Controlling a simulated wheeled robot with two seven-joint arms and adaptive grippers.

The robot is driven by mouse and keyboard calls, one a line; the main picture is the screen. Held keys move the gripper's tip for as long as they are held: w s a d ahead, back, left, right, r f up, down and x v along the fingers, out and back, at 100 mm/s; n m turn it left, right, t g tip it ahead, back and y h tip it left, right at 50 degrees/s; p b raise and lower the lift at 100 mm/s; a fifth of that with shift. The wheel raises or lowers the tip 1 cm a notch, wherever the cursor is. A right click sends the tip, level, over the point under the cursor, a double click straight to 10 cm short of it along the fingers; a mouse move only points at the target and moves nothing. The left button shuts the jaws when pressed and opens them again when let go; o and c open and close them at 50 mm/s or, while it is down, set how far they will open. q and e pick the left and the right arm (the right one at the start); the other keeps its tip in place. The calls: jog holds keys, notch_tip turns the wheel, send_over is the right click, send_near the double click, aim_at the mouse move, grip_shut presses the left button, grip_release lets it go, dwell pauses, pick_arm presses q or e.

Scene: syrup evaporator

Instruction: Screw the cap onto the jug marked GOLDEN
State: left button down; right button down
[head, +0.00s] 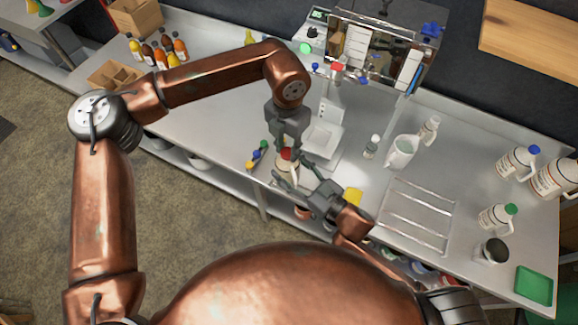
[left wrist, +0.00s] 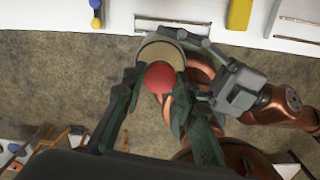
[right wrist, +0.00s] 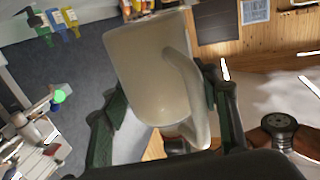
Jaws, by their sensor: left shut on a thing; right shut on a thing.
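My left gripper (head: 288,147) points down and is shut on a red cap (left wrist: 160,77). The cap also shows in the head view (head: 287,154). A cream jug (head: 288,168) is directly below the cap, at the front edge of the counter. My right gripper (head: 297,180) is shut on this jug from the front right. The jug (right wrist: 150,65) fills the middle of the right wrist view, its handle towards the camera. No GOLDEN marking is readable. The left wrist view shows the cap over the jug's top (left wrist: 167,53); whether it touches the neck is hidden.
Small coloured caps (head: 257,156) lie left of the jug. A white pitcher (head: 402,151) and capped jugs (head: 497,217) stand further right. The evaporator machine (head: 375,50) is behind.

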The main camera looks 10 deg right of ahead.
pick_arm(q)
jog(key=m, duration=0.4)
jog(key=shift+w, duration=0.1)
jog(key=m, duration=0.4)
jog(key=c, duration=1.5)
grip_release()
jog(key=shift+c, duration=0.2)
jog(key=shift+r, duration=2.25)
jog(key=shift+c, duration=0.3)
notch_tip(320, 180, up, 3)
jog(key=n, duration=0.5)
jog(key=shift+r+n, duration=0.2)
jog(key=shift+n, duration=0.1)
